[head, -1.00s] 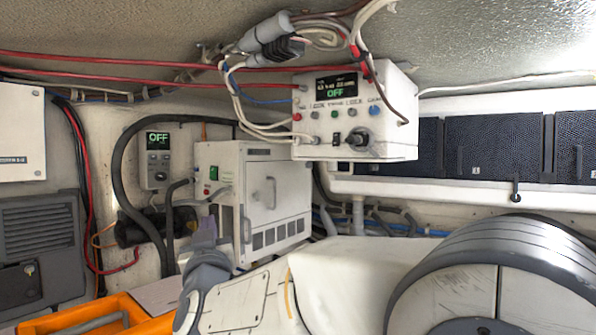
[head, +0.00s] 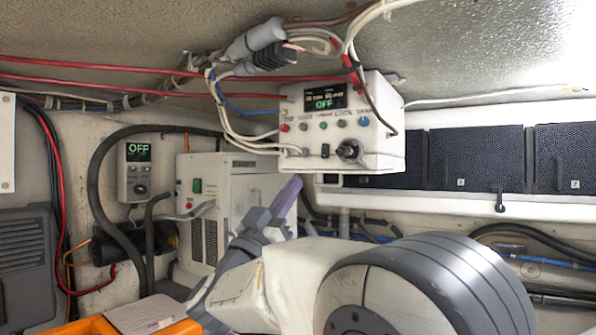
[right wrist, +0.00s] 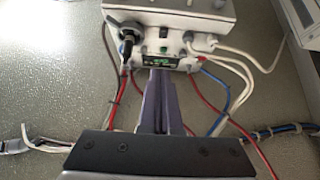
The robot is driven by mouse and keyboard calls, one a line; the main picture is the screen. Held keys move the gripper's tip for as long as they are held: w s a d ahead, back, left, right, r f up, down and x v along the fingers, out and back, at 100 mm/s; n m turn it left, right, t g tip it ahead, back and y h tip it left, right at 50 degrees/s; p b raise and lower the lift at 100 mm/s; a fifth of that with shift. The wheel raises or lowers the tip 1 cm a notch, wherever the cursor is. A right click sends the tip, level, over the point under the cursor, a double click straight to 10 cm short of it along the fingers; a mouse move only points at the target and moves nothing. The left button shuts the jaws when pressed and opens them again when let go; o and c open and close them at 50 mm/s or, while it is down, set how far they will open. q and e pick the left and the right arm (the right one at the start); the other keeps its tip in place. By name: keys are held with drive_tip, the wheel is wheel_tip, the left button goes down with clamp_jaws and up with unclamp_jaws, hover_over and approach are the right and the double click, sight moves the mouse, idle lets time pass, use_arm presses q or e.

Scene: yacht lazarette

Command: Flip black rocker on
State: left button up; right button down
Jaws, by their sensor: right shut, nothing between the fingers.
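The white control box (head: 345,125) hangs under the ceiling, with a display reading OFF (head: 324,103), several coloured buttons and a round black knob (head: 349,149). The small black rocker (head: 325,150) sits on its front, left of the knob. In the right wrist view the box is upside down and the rocker (right wrist: 164,31) shows above the fingers, beyond the display (right wrist: 158,60). My right gripper (head: 291,188) is shut and empty, with purple fingers pointing up, below and left of the box. In the right wrist view its fingertips (right wrist: 160,72) overlap the display's edge. My left gripper is out of view.
Cables (head: 240,140) run along the box's left side and above it. A lower white cabinet with a green switch (head: 197,186) stands left of my right gripper. A wall controller (head: 137,170) also reads OFF. An orange crate (head: 85,326) is at lower left.

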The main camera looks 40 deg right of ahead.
sight(326, 151)
drive_tip(key=shift+w+d+f+p+x, duration=0.15)
drive_tip(key=shift+d+f+p+x, duration=0.15)
drive_tip(key=shift+p+x, duration=1.4)
drive_tip(key=shift+w+d+f+p+x, duration=0.3)
drive_tip(key=shift+p+x, duration=0.6)
drive_tip(key=shift+x, duration=1.55)
drive_tip(key=shift+d+f+p+x, duration=0.15)
drive_tip(key=shift+f+p+x, duration=0.3)
drive_tip(key=shift+p+x, duration=1.25)
drive_tip(key=shift+w+d+r+b, duration=0.15)
drive_tip(key=shift+d+b, duration=0.15)
drive_tip(key=shift+b, duration=0.15)
